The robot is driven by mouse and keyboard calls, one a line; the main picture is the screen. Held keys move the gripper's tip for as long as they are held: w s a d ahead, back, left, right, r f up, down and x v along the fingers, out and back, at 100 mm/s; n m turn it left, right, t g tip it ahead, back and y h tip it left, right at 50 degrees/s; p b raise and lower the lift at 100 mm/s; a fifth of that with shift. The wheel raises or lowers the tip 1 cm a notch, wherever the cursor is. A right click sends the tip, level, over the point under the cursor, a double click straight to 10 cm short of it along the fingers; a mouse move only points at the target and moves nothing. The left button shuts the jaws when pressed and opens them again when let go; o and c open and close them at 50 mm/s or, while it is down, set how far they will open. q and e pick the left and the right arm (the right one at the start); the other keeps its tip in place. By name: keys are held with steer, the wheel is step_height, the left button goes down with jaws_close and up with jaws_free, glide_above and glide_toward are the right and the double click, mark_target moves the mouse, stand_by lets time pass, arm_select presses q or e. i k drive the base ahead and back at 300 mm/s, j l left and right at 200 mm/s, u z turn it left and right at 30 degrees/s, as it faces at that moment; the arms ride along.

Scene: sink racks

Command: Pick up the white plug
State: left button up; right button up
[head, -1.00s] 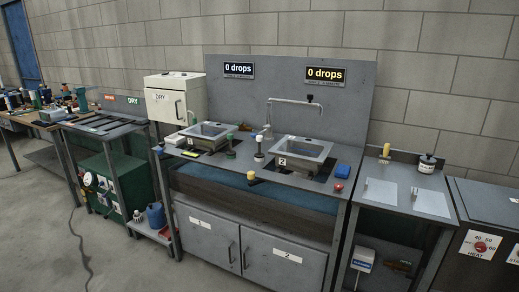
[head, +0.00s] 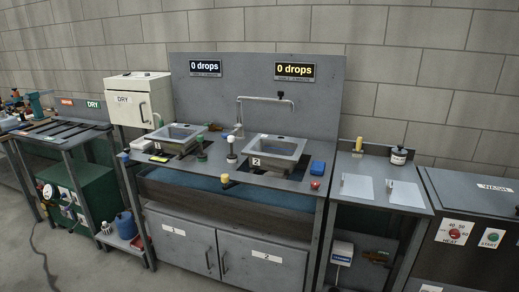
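A small upright piece with a white top (head: 231,142) stands on the counter between the two sinks, just left of sink 2; it looks like the white plug. A similar green piece (head: 201,148) stands to its left, beside sink 1 (head: 180,136). A yellow-topped piece (head: 225,178) is at the counter's front edge. Sink 2 (head: 274,152) is a grey basin with a clear-looking interior. Neither of my grippers shows in the head view.
A faucet (head: 240,128) rises behind the sinks. A blue block (head: 318,167) and a red knob (head: 315,184) are right of sink 2. A side table (head: 378,167) with two pale sheets stands right. Open floor lies at the front left.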

mark_target(231, 138)
steer(key=i+j+z, duration=0.1)
steer(key=j, duration=0.25)
steer(key=i+j+z, duration=0.1)
steer(key=i+j, duration=0.15)
steer(key=i+j+z, duration=0.1)
steer(key=j, duration=0.35)
steer(key=i+j+z, duration=0.1)
steer(key=j, duration=0.3)
steer(key=i+j+z, duration=0.1)
steer(key=i+j, duration=0.15)
steer(key=j, duration=0.15)
steer(key=i+j+z, duration=0.1)
steer(key=j, duration=0.3)
